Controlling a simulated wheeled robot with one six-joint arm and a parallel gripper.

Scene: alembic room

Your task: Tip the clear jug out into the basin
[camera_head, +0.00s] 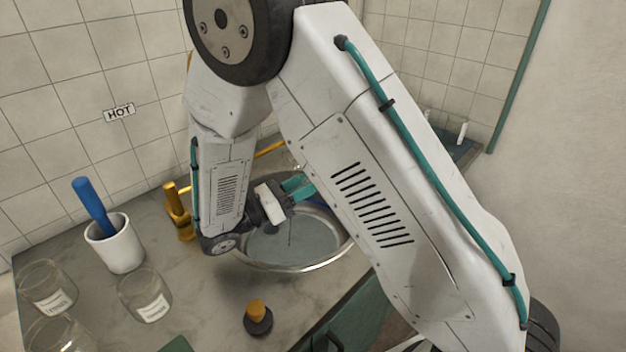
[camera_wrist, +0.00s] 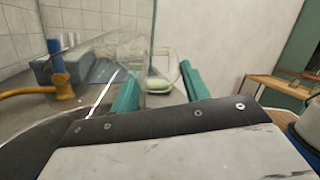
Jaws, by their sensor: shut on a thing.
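The round metal basin (camera_head: 345,248) is set into the grey counter, and my arm hides part of it. My gripper (camera_head: 298,186) is over the basin, its teal fingers partly hidden behind my arm. In the wrist view, my gripper (camera_wrist: 159,88) is shut on the clear jug (camera_wrist: 112,62), whose transparent wall shows at the left finger and looks tilted. The jug is hard to make out in the head view. I cannot tell whether it holds liquid or whether any is flowing. Part of the basin rim (camera_wrist: 90,112) shows at lower left in the wrist view.
A brass tap (camera_head: 180,212) stands left of the basin. A white cup (camera_head: 115,245) with a blue-handled tool, several labelled glass jars (camera_head: 146,295) and a dark stopper with an orange top (camera_head: 257,318) stand on the counter. In the wrist view, a wooden table (camera_wrist: 280,88) is at right.

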